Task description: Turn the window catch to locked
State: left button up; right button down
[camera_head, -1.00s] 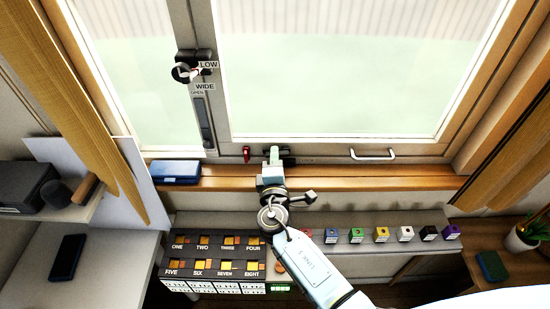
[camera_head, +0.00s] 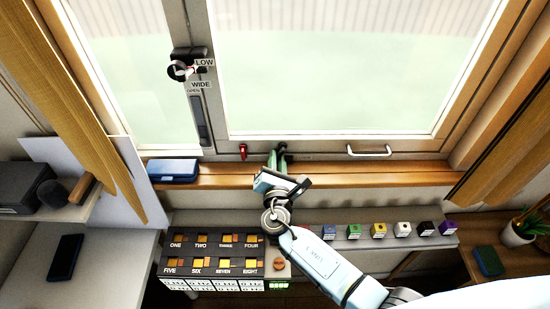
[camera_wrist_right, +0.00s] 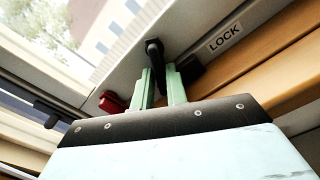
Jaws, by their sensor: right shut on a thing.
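The window catch (camera_wrist_right: 154,52) is a black lever on the pale lower window frame. In the right wrist view it runs from its upper end down between the two green fingers of my right gripper (camera_wrist_right: 161,88), which is shut on it. A "LOCK" label (camera_wrist_right: 224,38) is on the frame to its right. A black block (camera_wrist_right: 190,68) sits just right of the fingers. In the head view my right gripper (camera_head: 278,152) is at the bottom rail of the window, and it and the arm hide most of the catch. My left gripper is not in view.
A red piece (camera_head: 243,150) sits on the rail left of my gripper. A silver handle (camera_head: 369,150) is to the right. A blue case (camera_head: 173,170) lies on the wooden sill.

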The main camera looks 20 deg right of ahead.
jog(key=n+p, duration=0.1)
jog(key=n, duration=0.2)
jog(key=d+n+p, duration=0.1)
jog(key=n, duration=0.2)
jog(key=shift+s+d+f, duration=0.15)
jog(key=shift+s+f, duration=0.05)
dwell(0.4)
jog(key=c, duration=1.5)
grip_release()
jog(key=v, duration=1.3)
jog(key=shift+s+b, duration=0.25)
jog(key=shift+b, duration=0.1)
jog(key=shift+d, duration=0.1)
